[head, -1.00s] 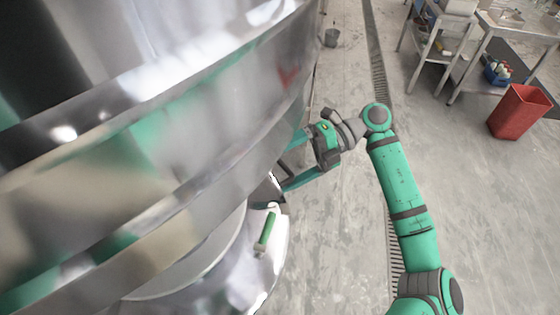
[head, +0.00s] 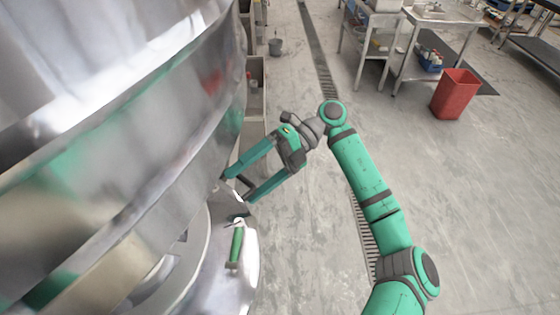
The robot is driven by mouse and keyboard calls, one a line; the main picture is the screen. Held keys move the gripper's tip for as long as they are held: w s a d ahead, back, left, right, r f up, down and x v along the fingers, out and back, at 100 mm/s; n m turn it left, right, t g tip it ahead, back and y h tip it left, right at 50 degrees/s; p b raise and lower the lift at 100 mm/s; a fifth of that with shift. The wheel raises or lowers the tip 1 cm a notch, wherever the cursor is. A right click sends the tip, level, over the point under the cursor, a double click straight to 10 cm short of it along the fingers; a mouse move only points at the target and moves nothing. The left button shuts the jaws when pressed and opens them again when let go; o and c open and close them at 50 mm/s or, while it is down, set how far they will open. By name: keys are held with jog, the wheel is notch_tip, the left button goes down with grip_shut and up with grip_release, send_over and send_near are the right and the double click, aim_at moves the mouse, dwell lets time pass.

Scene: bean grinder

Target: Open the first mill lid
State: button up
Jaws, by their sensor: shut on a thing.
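The mill (head: 110,150) is a large, shiny, banded metal body filling the left of the head view. A green handle (head: 236,245) sits on its bright lower part. My gripper (head: 238,184) is beside the mill's right edge, its two long green fingers pointing left. It is shut on a small dark bar (head: 243,182) between the fingertips, seemingly a handle at the mill's side. Where the bar joins the mill is hard to make out. The lid's outline cannot be told apart from the reflecting bands.
A red bin (head: 455,93) stands on the floor at the right. Metal tables (head: 425,18) with a blue crate (head: 429,60) are at the back right. The floor around my arm is clear, with a drain grate (head: 318,50).

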jog(key=shift+f+v, duration=0.1)
jog(key=shift+v, duration=0.8)
jog(key=shift+f+v, duration=0.15)
jog(key=shift+v, duration=0.75)
jog(key=c, duration=0.4)
jog(key=shift+w+d, duration=0.15)
jog(key=shift+w, duration=0.15)
jog(key=shift+c, duration=0.5)
jog(key=shift+w+d, duration=0.1)
jog(key=shift+d, duration=0.1)
jog(key=c, duration=0.5)
jog(key=shift+w+d+f, duration=0.2)
jog(key=shift+w+d, duration=1.5)
jog(key=shift+d, duration=0.15)
jog(key=shift+c, duration=0.2)
